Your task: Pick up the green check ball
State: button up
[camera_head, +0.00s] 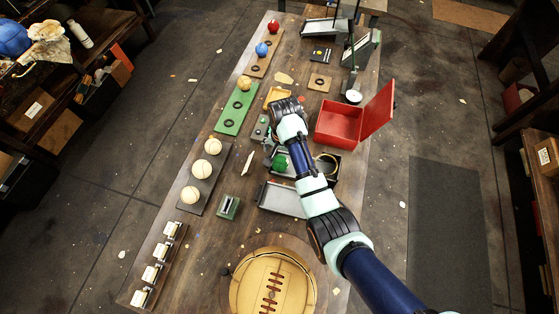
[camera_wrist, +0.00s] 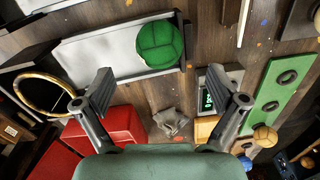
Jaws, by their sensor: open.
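The green check ball (camera_wrist: 160,45) is in the upper middle of the wrist view, at one end of a pale grey tray (camera_wrist: 95,52). In the head view the ball (camera_head: 280,163) shows beside my forearm, partly hidden. My gripper (camera_wrist: 158,88) is open and empty. Its two fingers stand wide apart in the wrist view, with the ball beyond the fingertips and apart from them. In the head view my gripper (camera_head: 269,148) is partly hidden by my wrist and lies close to the ball.
A red open box (camera_head: 340,122) stands right of my wrist. A brass ring (camera_wrist: 42,92) lies near the tray's other end. A green board (camera_head: 233,112) and a dark board with several cream balls (camera_head: 202,168) are on the left. A large tan stitched ball (camera_head: 272,284) is at the front.

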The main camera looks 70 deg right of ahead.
aim_at(280, 161)
jog(key=f, duration=0.3)
jog(key=f+b, duration=0.1)
jog(key=f, duration=0.2)
jog(key=shift+a+f+b, duration=0.2)
jog(key=shift+f+b, duration=0.1)
jog(key=shift+f, duration=0.1)
jog(key=shift+r, duration=0.1)
jog(key=c, duration=1.4)
notch_tip(280, 161, up, 20)
jog(key=p, duration=0.8)
jog(key=shift+c, duration=0.2)
